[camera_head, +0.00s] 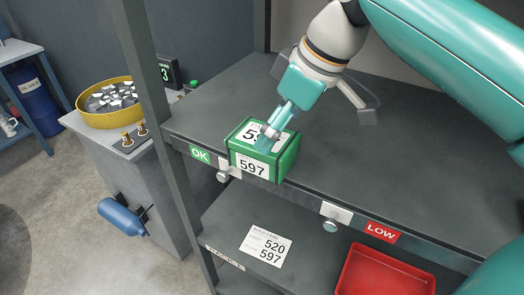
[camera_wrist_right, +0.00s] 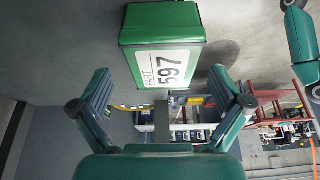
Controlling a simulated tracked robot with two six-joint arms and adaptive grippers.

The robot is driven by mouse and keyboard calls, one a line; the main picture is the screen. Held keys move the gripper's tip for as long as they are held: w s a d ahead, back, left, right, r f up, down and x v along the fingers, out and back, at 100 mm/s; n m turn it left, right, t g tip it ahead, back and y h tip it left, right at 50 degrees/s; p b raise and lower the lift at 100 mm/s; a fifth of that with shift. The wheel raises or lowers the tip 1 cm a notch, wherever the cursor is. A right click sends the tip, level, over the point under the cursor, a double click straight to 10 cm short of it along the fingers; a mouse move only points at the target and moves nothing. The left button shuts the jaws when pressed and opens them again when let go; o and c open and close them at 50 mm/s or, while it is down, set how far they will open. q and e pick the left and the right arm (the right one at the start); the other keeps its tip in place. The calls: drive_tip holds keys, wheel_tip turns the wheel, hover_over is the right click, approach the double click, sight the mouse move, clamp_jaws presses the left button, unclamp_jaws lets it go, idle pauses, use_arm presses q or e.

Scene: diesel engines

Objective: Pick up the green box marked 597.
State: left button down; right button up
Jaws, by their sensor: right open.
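The green box (camera_head: 263,152) with white 597 labels sits on the upper grey shelf, at its front edge beside the OK tag. My right gripper (camera_head: 273,133) comes in from the upper right, and its fingers overlap the box's top in the head view. In the right wrist view the green box (camera_wrist_right: 163,45) shows its PART 597 label, ahead of the open fingers of my right gripper (camera_wrist_right: 158,76). The jaws look empty. I cannot tell whether a finger touches the box. My left gripper is not in view.
The shelf (camera_head: 410,150) is bare right of the box. A post (camera_head: 145,80) stands to its left. A red LOW tag (camera_head: 382,232) marks the front edge. Below are a red bin (camera_head: 385,272) and a 520/597 card (camera_head: 266,246). A yellow tray (camera_head: 110,113) stands at left.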

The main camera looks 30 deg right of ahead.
drive_tip(key=x, duration=0.5)
drive_tip(key=shift+w+a+f, duration=0.1)
drive_tip(key=shift+a, duration=0.15)
drive_tip(key=shift+w+a+f, duration=0.1)
drive_tip(key=shift+w+f, duration=0.05)
drive_tip(key=shift+f, duration=0.15)
drive_tip(key=shift+f+b, duration=0.25)
drive_tip(key=shift+b, duration=0.1)
drive_tip(key=c, duration=1.3)
drive_tip(key=shift+c, duration=0.8)
drive_tip(key=shift+r, duration=0.15)
